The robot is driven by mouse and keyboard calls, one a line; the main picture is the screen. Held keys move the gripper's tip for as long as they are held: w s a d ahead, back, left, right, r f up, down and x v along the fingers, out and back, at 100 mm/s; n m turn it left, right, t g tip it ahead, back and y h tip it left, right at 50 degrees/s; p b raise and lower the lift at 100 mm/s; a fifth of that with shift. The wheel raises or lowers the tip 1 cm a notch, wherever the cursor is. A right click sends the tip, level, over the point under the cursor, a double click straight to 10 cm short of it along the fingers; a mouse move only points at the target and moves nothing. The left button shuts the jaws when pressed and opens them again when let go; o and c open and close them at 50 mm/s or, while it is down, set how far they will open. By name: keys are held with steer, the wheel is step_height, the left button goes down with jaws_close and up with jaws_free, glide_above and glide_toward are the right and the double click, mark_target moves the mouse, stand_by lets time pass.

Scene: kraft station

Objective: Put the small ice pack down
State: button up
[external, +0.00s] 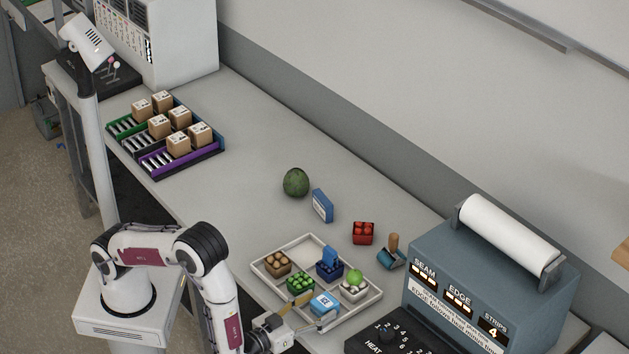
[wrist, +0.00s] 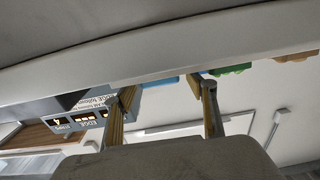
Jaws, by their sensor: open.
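A light blue pack with a white label (external: 324,302), which looks like the small ice pack, lies in the front part of the white divided tray (external: 262,279). My gripper (external: 321,308) is open at the tray's front edge, its fingers spread on either side of the pack. In the wrist view a strip of blue (wrist: 160,79) shows between the fingertips of my gripper (wrist: 164,88). The pack's underside is hidden, and I cannot tell whether a finger touches it.
A grey-blue machine (external: 480,270) stands right.

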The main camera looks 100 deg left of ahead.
mark_target(316, 312)
steer(key=shift+v, duration=2.6)
steer(key=shift+f, duration=0.15)
steer(key=shift+c, duration=0.3)
steer(key=c, duration=0.3)
